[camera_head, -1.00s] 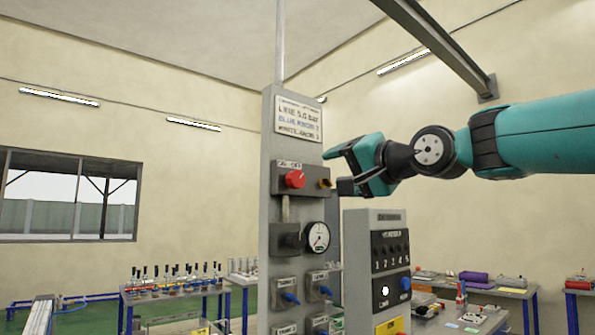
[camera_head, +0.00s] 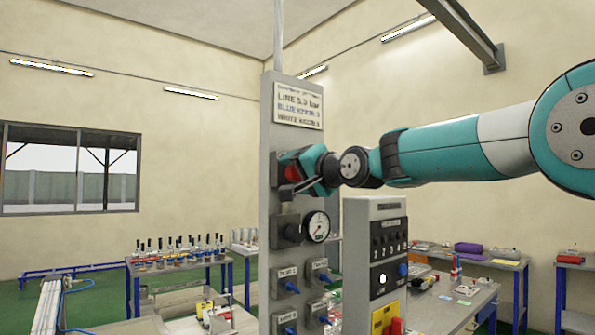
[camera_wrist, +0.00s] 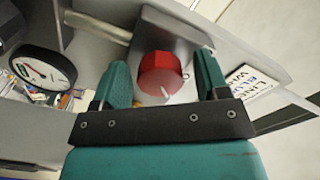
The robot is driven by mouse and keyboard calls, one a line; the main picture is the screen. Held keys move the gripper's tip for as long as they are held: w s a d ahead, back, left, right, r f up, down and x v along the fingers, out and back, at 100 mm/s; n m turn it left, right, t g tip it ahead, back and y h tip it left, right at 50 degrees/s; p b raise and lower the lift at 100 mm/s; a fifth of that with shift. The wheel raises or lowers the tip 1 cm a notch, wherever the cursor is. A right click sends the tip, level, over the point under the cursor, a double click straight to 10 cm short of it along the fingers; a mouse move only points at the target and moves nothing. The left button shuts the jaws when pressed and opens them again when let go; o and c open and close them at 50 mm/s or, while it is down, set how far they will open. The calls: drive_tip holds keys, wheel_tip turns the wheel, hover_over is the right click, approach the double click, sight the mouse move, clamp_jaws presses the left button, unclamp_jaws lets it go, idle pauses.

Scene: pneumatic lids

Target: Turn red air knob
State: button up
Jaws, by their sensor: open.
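The red air knob (camera_head: 292,173) sits on its grey block on the tall grey panel (camera_head: 270,110). In the wrist view the red knob (camera_wrist: 160,74) shows a white mark on its face and lies between my two fingers. My gripper (camera_wrist: 163,82) is open, with one finger on each side of the knob; I cannot tell whether either finger touches it. In the head view my gripper (camera_head: 308,172) is at the panel and partly hides the knob and its block.
A round pressure gauge (camera_head: 316,227) sits just below the knob. Blue knobs (camera_head: 291,288) are lower on the panel. A grey control box (camera_head: 385,235) stands to the right, below my arm. A sign (camera_head: 298,104) is above.

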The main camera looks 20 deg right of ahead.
drive_tip(key=c, duration=0.9)
drive_tip(key=shift+f+n+b, duration=0.1)
drive_tip(key=shift+n+b, duration=0.3)
drive_tip(key=shift+b, duration=0.15)
drive_tip(key=shift+f+n+b, duration=0.15)
drive_tip(key=shift+n+b, duration=0.85)
drive_tip(key=shift+b, duration=0.05)
drive_tip(key=n+b, duration=0.4)
drive_tip(key=n, duration=0.1)
drive_tip(key=shift+n, duration=0.3)
drive_tip(key=n+b, duration=0.2)
drive_tip(key=n, duration=0.3)
drive_tip(key=shift+b, duration=0.4)
drive_tip(key=n+b, duration=0.1)
drive_tip(key=n, duration=0.3)
drive_tip(key=shift+r, duration=0.2)
drive_tip(key=shift+n+b, duration=0.3)
drive_tip(key=shift+n, duration=0.1)
